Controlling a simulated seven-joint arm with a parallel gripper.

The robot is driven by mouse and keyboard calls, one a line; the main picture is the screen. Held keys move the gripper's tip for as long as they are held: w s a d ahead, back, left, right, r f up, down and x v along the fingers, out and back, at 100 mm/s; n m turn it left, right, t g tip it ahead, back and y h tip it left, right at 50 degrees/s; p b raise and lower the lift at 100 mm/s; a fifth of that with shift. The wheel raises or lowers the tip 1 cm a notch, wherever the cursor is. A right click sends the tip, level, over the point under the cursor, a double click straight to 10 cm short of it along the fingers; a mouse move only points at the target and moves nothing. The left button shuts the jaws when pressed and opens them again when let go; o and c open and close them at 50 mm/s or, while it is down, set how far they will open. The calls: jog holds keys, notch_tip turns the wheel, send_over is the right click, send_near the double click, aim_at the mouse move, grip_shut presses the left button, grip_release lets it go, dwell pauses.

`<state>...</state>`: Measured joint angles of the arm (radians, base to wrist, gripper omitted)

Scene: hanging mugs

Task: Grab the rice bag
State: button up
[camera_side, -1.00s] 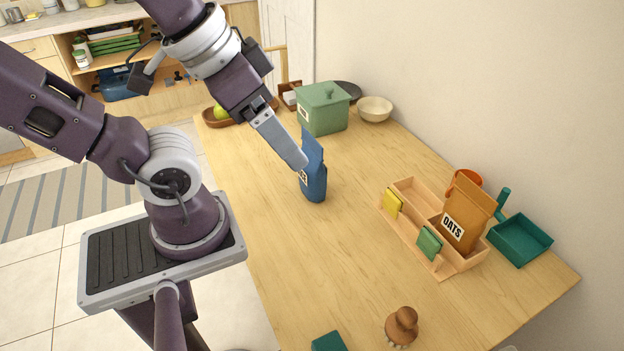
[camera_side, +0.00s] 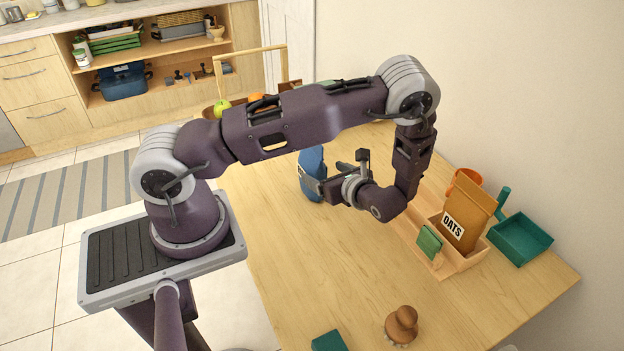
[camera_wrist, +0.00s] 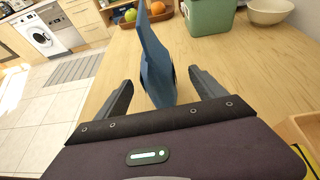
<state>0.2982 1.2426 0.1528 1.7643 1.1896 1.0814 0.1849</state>
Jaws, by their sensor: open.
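A blue bag (camera_side: 312,172) stands upright on the wooden table, partly hidden by my gripper in the side view; its label cannot be read there. My gripper (camera_side: 328,180) is low and level on the bag's right side, its fingers reaching toward it. In the wrist view the bag (camera_wrist: 157,65) rises between the two spread fingers of my gripper (camera_wrist: 161,82), seen edge-on. The fingers are open, with a gap on each side of the bag. I cannot tell how deep the bag sits between them.
A wooden organizer (camera_side: 455,262) with an orange-brown OATS bag (camera_side: 465,215) and a green packet (camera_side: 429,241) is at right, beside a teal tray (camera_side: 522,240). A brush (camera_side: 402,325) lies in front. A green canister (camera_wrist: 210,17) and cream bowl (camera_wrist: 270,10) stand behind the bag.

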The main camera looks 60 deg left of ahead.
jog(key=x, duration=0.7)
jog(key=shift+s+a+f, duration=0.15)
jog(key=shift+s+f, duration=0.05)
jog(key=shift+s, duration=0.05)
jog(key=shift+r, duration=0.1)
grip_shut()
